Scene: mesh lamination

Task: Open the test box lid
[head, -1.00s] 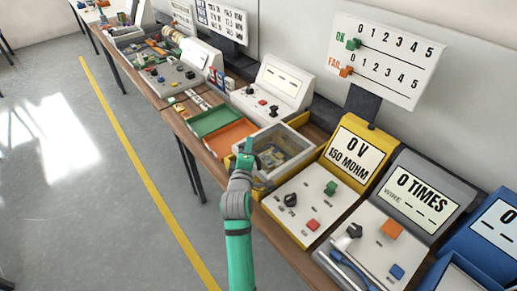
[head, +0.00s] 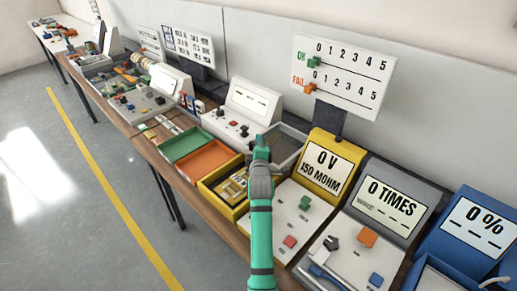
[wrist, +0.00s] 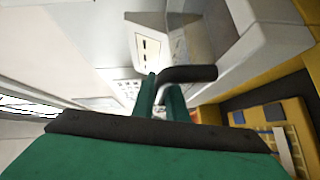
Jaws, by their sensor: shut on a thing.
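The yellow test box (head: 238,212) stands on the bench with its inside showing, holding yellow and dark parts. Its clear lid (head: 291,133) with a grey frame is raised at the back of the box, partly hidden behind my arm. My gripper (head: 260,142) is at the lid's edge, above the box. In the wrist view my green fingers (wrist: 161,95) are shut on the dark lid handle (wrist: 190,73). The yellow box wall (wrist: 208,114) shows at the right there.
A green tray (head: 187,143) and an orange tray (head: 208,160) lie left of the box. The yellow meter (head: 327,160) with its knob panel stands close on the right. A white console (head: 238,108) stands behind. The grey floor in front is open.

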